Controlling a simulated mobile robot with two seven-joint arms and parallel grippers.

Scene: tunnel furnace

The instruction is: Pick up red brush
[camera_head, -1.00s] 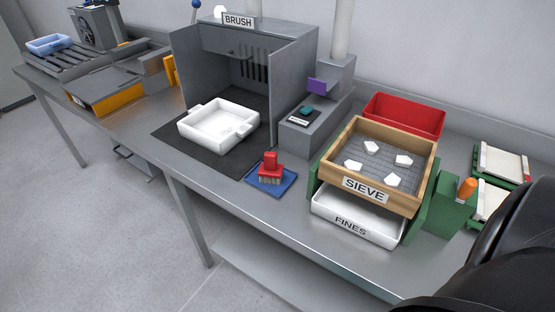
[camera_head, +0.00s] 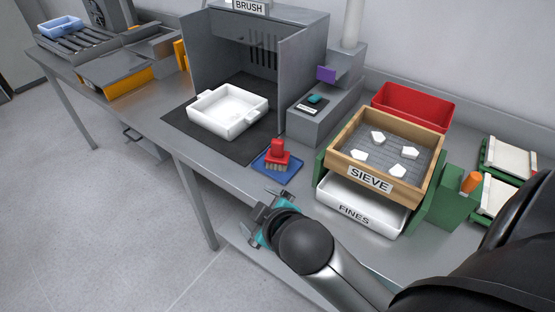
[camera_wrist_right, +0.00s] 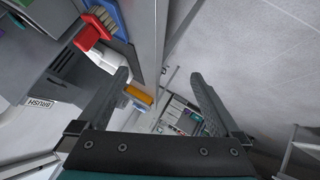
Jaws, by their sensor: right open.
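The red brush (camera_head: 278,154) stands bristles down on a small blue tray (camera_head: 290,174) near the table's front edge. In the right wrist view the red brush (camera_wrist_right: 91,31) and the blue tray (camera_wrist_right: 109,17) show at the upper left, outside the fingers. My right gripper (camera_head: 264,203) is in front of the table edge, nearer than the brush and apart from it. In the right wrist view my right gripper (camera_wrist_right: 165,82) is open with nothing between its fingers. My left gripper is not in view.
A white tray (camera_head: 228,123) sits in the brush booth (camera_head: 303,62) behind the brush. A grey scale-like unit (camera_head: 316,119) stands behind the brush to the right. The wooden sieve (camera_head: 419,193) stands over the white fines tray (camera_head: 361,212) on the right. Open floor lies at left.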

